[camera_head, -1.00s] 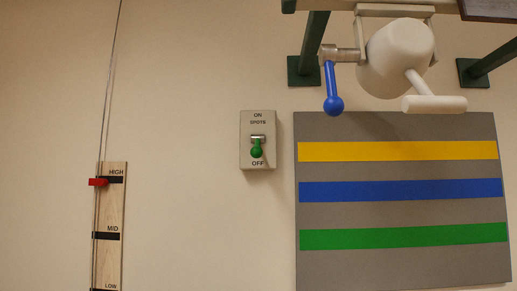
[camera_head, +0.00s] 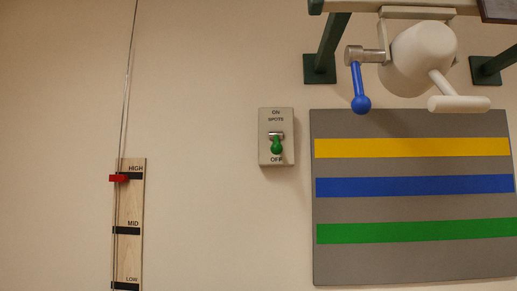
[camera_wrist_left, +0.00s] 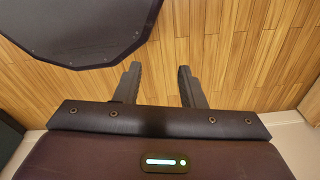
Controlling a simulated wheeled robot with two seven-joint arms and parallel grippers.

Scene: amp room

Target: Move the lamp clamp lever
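The lamp (camera_head: 422,57) is a white body with a white handle (camera_head: 459,103), hung from a beam at the upper right in the head view. The clamp lever (camera_head: 359,87) is a blue rod with a blue ball at its end. It hangs down, nearly vertical, from a metal pivot (camera_head: 366,55) on the lamp's left side. My left gripper (camera_wrist_left: 158,75) shows in the left wrist view with its two dark fingers apart and nothing between them. Wood floor lies below it. Neither gripper shows in the head view, so both are away from the lever there.
A switch box (camera_head: 267,156) marked ON, SPOTS and OFF has its green-tipped lever down. A grey panel (camera_head: 410,265) with yellow, blue and green stripes is below the lamp. A height board (camera_head: 131,205) has a red marker (camera_head: 118,178) at HIGH. Green brackets (camera_head: 331,45) support the beam.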

